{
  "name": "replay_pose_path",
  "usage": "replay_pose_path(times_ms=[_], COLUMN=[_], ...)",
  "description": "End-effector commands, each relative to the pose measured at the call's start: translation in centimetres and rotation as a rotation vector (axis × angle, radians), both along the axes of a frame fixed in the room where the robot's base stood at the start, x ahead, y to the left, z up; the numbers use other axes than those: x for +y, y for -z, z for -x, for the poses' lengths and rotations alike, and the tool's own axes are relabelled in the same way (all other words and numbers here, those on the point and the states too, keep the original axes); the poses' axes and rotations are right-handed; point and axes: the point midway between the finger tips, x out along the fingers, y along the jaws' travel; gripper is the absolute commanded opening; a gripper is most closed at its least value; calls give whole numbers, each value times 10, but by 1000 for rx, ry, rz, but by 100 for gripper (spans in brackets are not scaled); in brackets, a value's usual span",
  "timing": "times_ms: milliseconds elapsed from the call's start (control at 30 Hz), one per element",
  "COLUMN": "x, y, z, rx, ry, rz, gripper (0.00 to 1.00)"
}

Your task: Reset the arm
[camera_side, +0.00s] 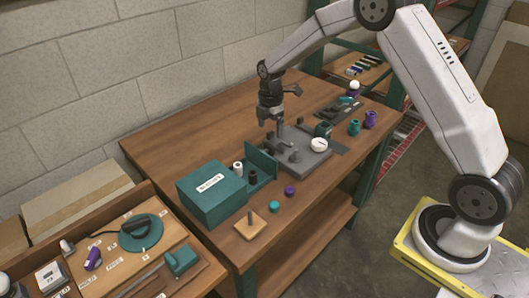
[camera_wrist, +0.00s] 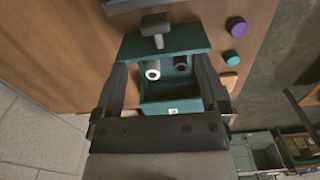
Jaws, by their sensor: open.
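My gripper (camera_side: 270,115) hangs above the left part of a grey fixture plate (camera_side: 312,157) on the wooden bench. In the wrist view my gripper (camera_wrist: 160,65) has its two dark fingers spread wide with nothing held between them. A grey post with a block-shaped head (camera_wrist: 155,24) shows beyond the fingertips. A teal box (camera_side: 208,196) with a white label stands to the left of the plate.
A teal cap (camera_side: 274,206), a purple cap (camera_side: 290,190) and a wooden square with a peg (camera_side: 244,231) lie near the front edge. Teal (camera_side: 354,128) and purple (camera_side: 370,119) cups stand at right. A lower side table (camera_side: 112,262) holds more parts. The back left bench is clear.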

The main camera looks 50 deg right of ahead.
Motion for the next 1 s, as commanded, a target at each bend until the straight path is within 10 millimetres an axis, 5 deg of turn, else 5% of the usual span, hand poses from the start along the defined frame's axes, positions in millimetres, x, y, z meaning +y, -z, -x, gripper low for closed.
replay_pose_path(times_ms=[367, 1000], x=[24, 61], y=[-30, -57], z=[50, 186], rx=[-61, -165], ry=[391, 1232], rz=[-10, -123], gripper=[94, 94])
